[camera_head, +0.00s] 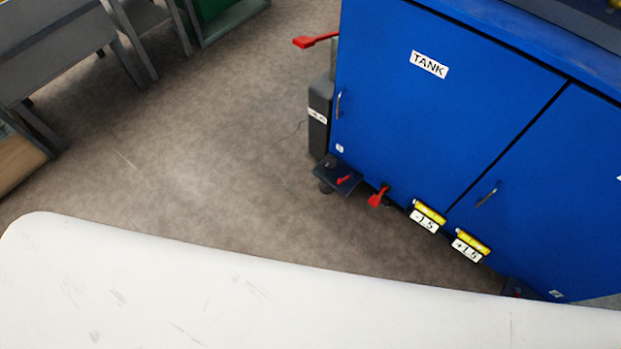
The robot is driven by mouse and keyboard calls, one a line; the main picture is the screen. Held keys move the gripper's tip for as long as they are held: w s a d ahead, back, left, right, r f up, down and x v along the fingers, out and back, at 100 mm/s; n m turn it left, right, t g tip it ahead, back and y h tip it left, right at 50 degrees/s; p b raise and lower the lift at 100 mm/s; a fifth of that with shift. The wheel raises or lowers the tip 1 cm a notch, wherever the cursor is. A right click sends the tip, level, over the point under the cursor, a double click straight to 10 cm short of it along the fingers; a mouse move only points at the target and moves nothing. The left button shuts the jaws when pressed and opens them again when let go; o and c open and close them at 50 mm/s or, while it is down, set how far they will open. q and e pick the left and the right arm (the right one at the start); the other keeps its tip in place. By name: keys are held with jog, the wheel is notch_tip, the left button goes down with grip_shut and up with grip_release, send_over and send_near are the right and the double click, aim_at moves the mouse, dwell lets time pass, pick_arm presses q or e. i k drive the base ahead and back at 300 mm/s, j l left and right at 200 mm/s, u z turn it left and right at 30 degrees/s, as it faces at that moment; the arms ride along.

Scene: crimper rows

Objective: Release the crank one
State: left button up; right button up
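A blue cabinet (440,120) marked TANK stands at the right. A red lever (316,41) sticks out to the left from its upper left side, by a dark grey box (320,115). A second red handle (378,197) hangs at the cabinet's lower front edge. A small red piece (343,180) sits on a dark foot plate (334,176) at the lower left corner. No label shows which of these is crank one. Neither of my grippers is in view, and nothing is seen touching the red handles.
Two yellow-and-white tags, -1.5 (425,221) and +1.5 (467,248), sit along the cabinet's lower edge. Metal door handles (488,194) stick out from its front. Grey furniture (60,50) stands at the upper left. The grey floor (200,150) between is clear.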

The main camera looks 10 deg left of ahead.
aim_at(340, 180)
jog(key=i+j, duration=0.1)
jog(key=j, duration=0.3)
jog(key=i+j, duration=0.1)
jog(key=j, duration=0.25)
jog(key=i+j, duration=0.1)
jog(key=j, duration=0.65)
jog(key=i+j+u, duration=0.1)
jog(key=j, duration=0.3)
jog(key=i, duration=0.05)
